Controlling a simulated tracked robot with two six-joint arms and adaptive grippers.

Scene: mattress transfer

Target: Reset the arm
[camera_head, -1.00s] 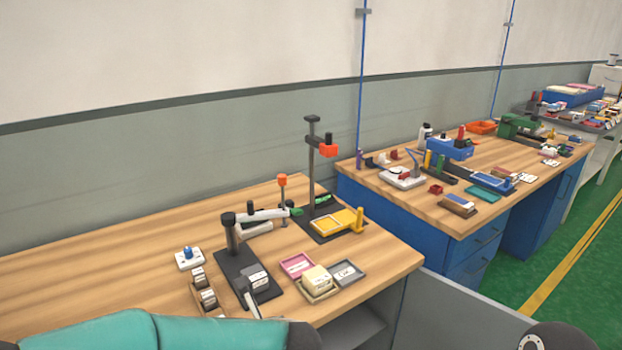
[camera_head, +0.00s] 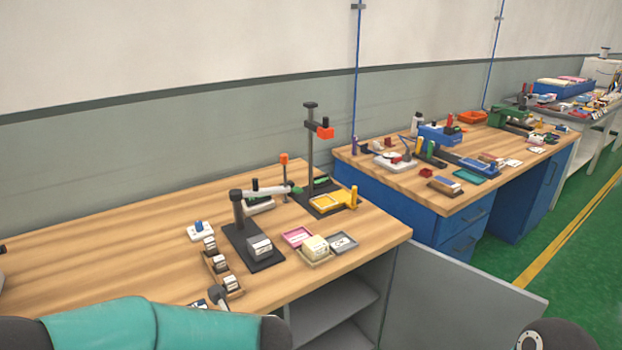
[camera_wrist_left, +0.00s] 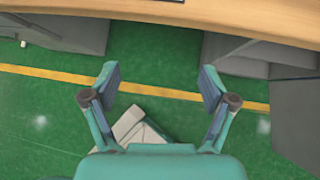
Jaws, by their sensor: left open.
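My left gripper (camera_wrist_left: 160,95) shows in the left wrist view with its two fingers spread wide and nothing between them. It hangs over the green floor, with a wooden bench edge (camera_wrist_left: 240,17) at the top of that view. In the head view a teal link of my left arm (camera_head: 160,325) crosses the bottom, in front of the near wooden workbench (camera_head: 110,260). The left gripper itself does not show there. A dark round part of mine (camera_head: 545,335) shows at the bottom right. My right gripper is not in view.
The near bench holds a black stand (camera_head: 253,250), a tall post fixture (camera_head: 311,140) and small trays (camera_head: 297,237). An open grey cabinet door (camera_head: 455,290) juts out at its right. A second blue bench (camera_head: 400,205) stands beyond. The near bench's left part is mostly clear.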

